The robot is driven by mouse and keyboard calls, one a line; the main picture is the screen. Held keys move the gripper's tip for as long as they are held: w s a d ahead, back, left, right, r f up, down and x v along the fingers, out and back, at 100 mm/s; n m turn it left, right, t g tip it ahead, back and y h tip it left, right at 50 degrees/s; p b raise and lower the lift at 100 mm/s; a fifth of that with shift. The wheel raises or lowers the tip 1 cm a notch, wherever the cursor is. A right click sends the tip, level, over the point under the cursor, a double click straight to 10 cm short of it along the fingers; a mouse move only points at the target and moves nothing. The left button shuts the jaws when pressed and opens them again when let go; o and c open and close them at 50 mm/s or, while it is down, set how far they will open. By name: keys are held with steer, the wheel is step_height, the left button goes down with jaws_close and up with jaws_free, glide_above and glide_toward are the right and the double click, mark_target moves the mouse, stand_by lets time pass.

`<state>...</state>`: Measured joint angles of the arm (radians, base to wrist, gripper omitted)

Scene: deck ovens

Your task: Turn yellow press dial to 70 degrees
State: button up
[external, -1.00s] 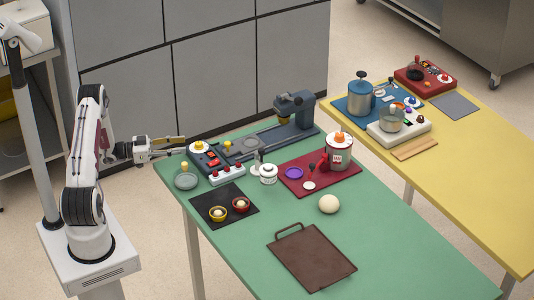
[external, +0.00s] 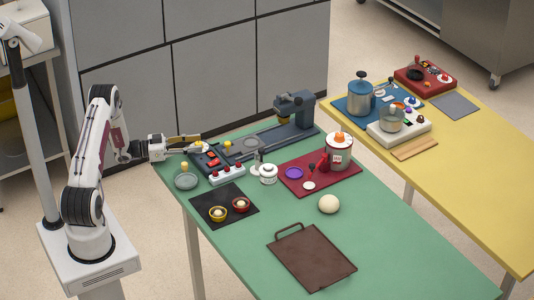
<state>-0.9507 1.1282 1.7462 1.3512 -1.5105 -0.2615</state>
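The dark blue press (external: 276,135) lies along the far left edge of the green table, with its upright head at the far end. Its control panel, at the near left end, carries red buttons (external: 213,161) and the yellow dial (external: 198,142) on a pale round plate. My gripper (external: 200,148) reaches in from the left, and its fingers are at the dial and partly hide it. I cannot tell whether the fingers touch or close on the dial. The dial's pointer angle is too small to read.
A white switch box (external: 227,174) and a grey round dish (external: 186,181) stand close by the panel. A black mat (external: 224,217) with two small bowls lies in front. A red board (external: 318,184) with a canister is to the right.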

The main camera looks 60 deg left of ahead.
steer(key=shift+x, duration=0.95)
jaws_close()
steer(key=shift+m+g+h, duration=0.8)
steer(key=shift+m+h, duration=0.3)
steer(key=shift+h, duration=0.4)
steer(key=shift+m+g+h, duration=0.5)
steer(key=shift+m+h, duration=0.1)
steer(key=shift+h, duration=0.2)
steer(key=shift+m+g+h, duration=0.5)
steer(key=shift+h, duration=0.1)
steer(key=shift+m+g+h, duration=1.7)
steer(key=shift+m+g, duration=0.2)
steer(key=shift+g, duration=0.5)
